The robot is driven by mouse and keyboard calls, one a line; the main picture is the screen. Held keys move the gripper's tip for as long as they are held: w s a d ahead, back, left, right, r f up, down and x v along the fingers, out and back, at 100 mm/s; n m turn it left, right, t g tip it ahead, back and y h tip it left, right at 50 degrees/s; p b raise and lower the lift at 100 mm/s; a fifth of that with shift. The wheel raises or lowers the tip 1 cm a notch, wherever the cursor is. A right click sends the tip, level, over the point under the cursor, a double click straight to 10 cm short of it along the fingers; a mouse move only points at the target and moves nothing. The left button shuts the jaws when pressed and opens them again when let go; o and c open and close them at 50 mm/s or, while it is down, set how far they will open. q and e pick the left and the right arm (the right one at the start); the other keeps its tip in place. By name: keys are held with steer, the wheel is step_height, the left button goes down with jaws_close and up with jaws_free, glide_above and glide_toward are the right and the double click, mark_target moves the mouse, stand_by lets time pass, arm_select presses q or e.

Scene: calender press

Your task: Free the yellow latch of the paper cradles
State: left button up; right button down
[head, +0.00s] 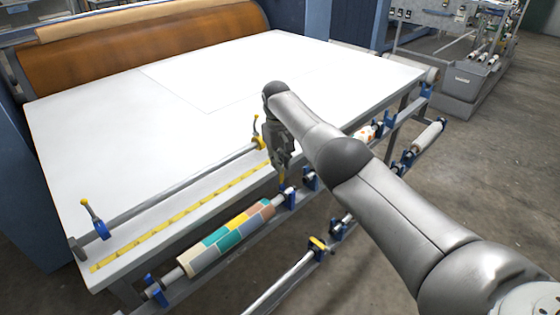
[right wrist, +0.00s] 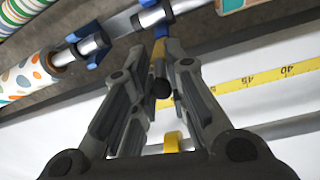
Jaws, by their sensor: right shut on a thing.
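My right gripper (head: 282,168) reaches down at the front edge of the table, near the blue cradle (head: 288,200) at the right end of a patchwork paper roll (head: 225,238). In the right wrist view its fingers (right wrist: 160,75) are shut on a narrow yellow latch (right wrist: 158,62) with a dark round knob (right wrist: 162,90) at its near end. The fingers hide part of the latch. Another blue cradle with a yellow piece (head: 318,243) is on the lower rail. My left gripper is not in view.
A white table (head: 130,115) carries a metal rod (head: 185,182) with upright clamp levers and a yellow measuring tape (head: 180,215). A dotted roll (right wrist: 25,83) and a striped roll (right wrist: 12,92) lie close by. Open floor (head: 465,195) is at the right.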

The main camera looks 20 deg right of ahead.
steer(key=shift+s+a+f, duration=0.15)
steer(key=shift+f, duration=0.15)
steer(key=c, duration=1.5)
jaws_free()
steer(key=shift+a, duration=0.1)
steer(key=r, duration=1.2)
steer(key=shift+a+r, duration=0.1)
steer(key=shift+a, duration=0.15)
